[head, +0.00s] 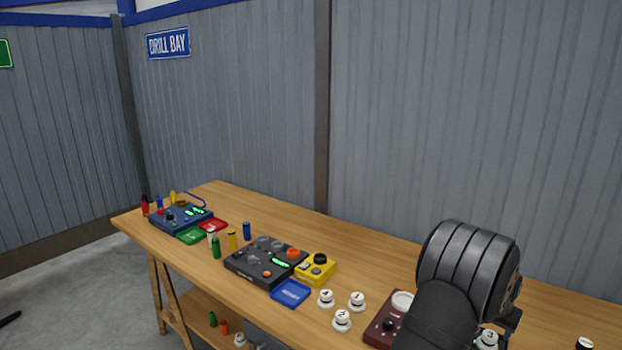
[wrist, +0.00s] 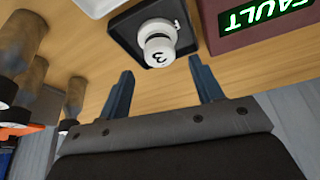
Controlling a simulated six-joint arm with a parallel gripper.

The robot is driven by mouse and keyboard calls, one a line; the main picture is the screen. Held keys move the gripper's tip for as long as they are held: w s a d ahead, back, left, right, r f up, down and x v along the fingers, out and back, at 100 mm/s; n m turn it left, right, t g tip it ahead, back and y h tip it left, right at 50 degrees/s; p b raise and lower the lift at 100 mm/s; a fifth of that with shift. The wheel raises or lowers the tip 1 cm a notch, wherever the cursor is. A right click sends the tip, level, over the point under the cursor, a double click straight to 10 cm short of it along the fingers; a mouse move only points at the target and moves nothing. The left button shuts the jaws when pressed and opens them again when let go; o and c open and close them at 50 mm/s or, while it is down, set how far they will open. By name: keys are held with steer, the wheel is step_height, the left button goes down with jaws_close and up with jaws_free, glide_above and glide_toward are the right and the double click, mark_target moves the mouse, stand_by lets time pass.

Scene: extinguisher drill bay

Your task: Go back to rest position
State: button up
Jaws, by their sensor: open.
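My gripper (wrist: 161,66) is open in the wrist view, with its two dark blue fingers apart and nothing held between them. A white knob marked 3 (wrist: 159,46) stands on a black square base (wrist: 122,27) just beyond the fingertips. I cannot tell how far the fingertips are from it. The knob also shows in the head view (head: 488,339), close beside my arm at the lower right. My arm hides most of the gripper in the head view.
A maroon box (wrist: 237,35) with a green FAULT display is right of the knob. Brown cylinders (wrist: 30,90) stand at left. Along the wooden table (head: 345,240) are white knobs, a blue tray (head: 291,292), a yellow box (head: 316,269) and a black panel (head: 250,263). The table's back strip is clear.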

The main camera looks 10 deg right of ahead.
steer(key=x, duration=0.6)
steer(key=shift+f, duration=0.1)
step_height(320, 180, up, 11)
steer(key=w+a+r, duration=0.4)
steer(key=w+a, duration=0.3)
steer(key=a, duration=0.6)
steer(key=w+a+f, duration=0.1)
steer(key=w+f, duration=0.1)
steer(key=w, duration=0.1)
steer(key=w+a+f, duration=0.2)
steer(key=w, duration=0.2)
steer(key=w+a+f, duration=0.1)
steer(key=w+f, duration=0.1)
steer(key=w, duration=0.1)
steer(key=shift+w+a+f, duration=0.15)
steer(key=shift+w+a, duration=0.1)
steer(key=shift+a, duration=0.1)
steer(key=f, duration=0.3)
steer(key=shift+w+a+f, duration=0.1)
steer(key=shift+w+f, duration=0.05)
steer(key=shift+w, duration=0.25)
steer(key=shift+f, duration=0.6)
